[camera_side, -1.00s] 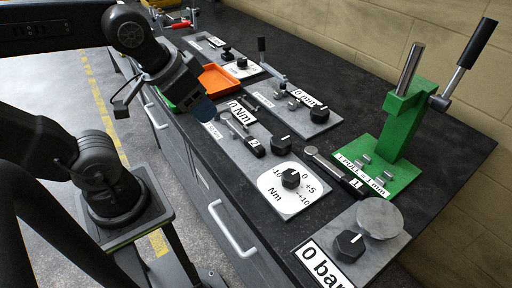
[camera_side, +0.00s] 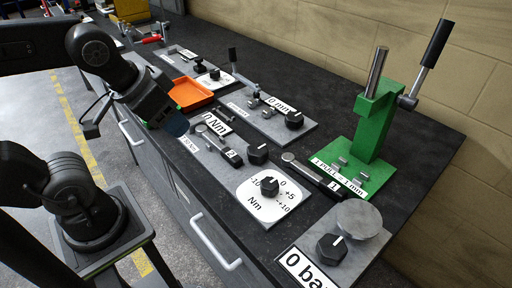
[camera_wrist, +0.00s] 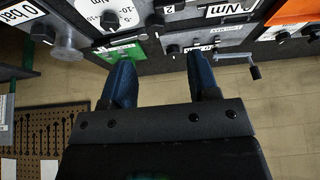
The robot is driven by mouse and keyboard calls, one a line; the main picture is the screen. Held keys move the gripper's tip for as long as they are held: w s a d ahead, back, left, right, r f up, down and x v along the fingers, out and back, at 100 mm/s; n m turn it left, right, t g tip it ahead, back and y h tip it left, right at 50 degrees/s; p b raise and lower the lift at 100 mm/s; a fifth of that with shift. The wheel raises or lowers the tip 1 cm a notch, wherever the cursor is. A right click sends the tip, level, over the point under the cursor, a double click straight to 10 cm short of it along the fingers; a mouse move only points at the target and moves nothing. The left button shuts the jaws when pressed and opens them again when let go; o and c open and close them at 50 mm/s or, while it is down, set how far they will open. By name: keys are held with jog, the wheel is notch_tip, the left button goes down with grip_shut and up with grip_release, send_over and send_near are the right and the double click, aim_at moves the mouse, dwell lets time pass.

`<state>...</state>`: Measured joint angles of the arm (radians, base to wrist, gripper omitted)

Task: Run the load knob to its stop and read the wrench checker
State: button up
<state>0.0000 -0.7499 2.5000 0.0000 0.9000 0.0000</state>
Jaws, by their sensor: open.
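The wrench checker's "0 Nm" display (camera_side: 213,122) lies on a grey plate (camera_side: 228,160) on the bench. The plate carries a silver wrench marked 2 (camera_side: 220,144) and a black knob (camera_side: 258,153), which I take for the load knob. In the wrist view the knob (camera_wrist: 156,24) shows near the top, beyond my fingers. In the side view my gripper (camera_side: 177,125) hangs at the bench's front edge, left of the checker. Its blue fingers are apart and empty in the wrist view (camera_wrist: 160,78). The knob's exact setting is too small to read.
A white Nm dial with its own black knob (camera_side: 270,187) sits nearer the camera. Wrench 1 (camera_side: 312,173), a green jack (camera_side: 376,120) and a "0 bar" unit (camera_side: 305,268) stand right. An orange tray (camera_side: 190,94) lies behind my gripper.

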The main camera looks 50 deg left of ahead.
jog(key=shift+o, duration=1.4)
jog(key=shift+w+n, duration=0.15)
jog(key=shift+n, duration=0.25)
jog(key=shift+o, duration=0.7)
jog(key=shift+w+n, duration=0.35)
jog(key=shift+n, duration=0.35)
jog(key=shift+o, duration=0.5)
jog(key=w+f+n+g+h, duration=0.1)
jog(key=w+n, duration=0.5)
jog(key=n, duration=0.7)
jog(key=shift+w+d+n, duration=0.25)
jog(key=shift+w+n, duration=0.05)
jog(key=shift+n, duration=0.1)
jog(key=n+h, duration=0.1)
jog(key=n, duration=1.3)
send_near(258, 149)
jog(key=shift+g, duration=0.3)
jog(key=x, duration=0.9)
jog(key=shift+w, duration=0.25)
jog(key=c, duration=0.9)
